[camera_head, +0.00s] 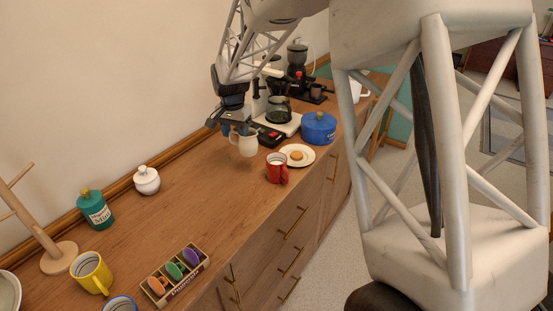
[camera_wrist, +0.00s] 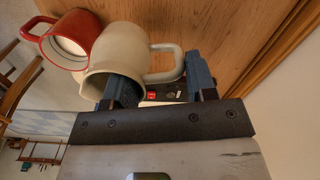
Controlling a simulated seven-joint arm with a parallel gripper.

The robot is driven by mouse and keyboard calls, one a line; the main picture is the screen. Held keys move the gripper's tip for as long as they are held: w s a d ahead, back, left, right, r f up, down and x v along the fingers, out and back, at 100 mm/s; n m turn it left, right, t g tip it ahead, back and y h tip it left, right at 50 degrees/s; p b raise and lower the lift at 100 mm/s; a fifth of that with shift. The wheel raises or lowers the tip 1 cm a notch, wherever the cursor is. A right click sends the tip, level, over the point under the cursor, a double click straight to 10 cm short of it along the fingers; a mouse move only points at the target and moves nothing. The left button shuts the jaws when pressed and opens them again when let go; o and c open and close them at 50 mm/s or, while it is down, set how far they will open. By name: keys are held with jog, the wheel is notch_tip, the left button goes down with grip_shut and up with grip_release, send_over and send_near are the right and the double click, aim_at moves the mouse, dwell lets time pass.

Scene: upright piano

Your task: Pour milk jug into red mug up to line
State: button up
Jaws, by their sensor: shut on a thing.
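The cream milk jug (camera_head: 247,145) is at my gripper (camera_head: 232,126) above the wooden counter, near the wall side. It looks about upright in the head view. In the wrist view the jug (camera_wrist: 112,48) has its handle between my fingers (camera_wrist: 163,86), and the gripper is shut on it. The red mug (camera_head: 277,174) stands upright on the counter, right of the jug and apart from it. In the wrist view the red mug (camera_wrist: 84,24) shows beyond the jug, with something white inside.
A plate (camera_head: 305,162) with a biscuit (camera_head: 296,155) is close right of the mug. A blue pot (camera_head: 319,128) and a coffee machine (camera_head: 270,134) stand behind. A white sugar bowl (camera_head: 146,182) is to the left. The counter in front of the jug is clear.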

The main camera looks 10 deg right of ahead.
jog(key=shift+r, duration=1.7)
jog(key=shift+d, duration=0.1)
jog(key=w+d+r+n, duration=0.1)
jog(key=w+d+n, duration=0.5)
jog(key=w+d, duration=0.5)
jog(key=d, duration=0.4)
jog(key=shift+w+r, duration=0.15)
jog(key=shift+r, duration=0.2)
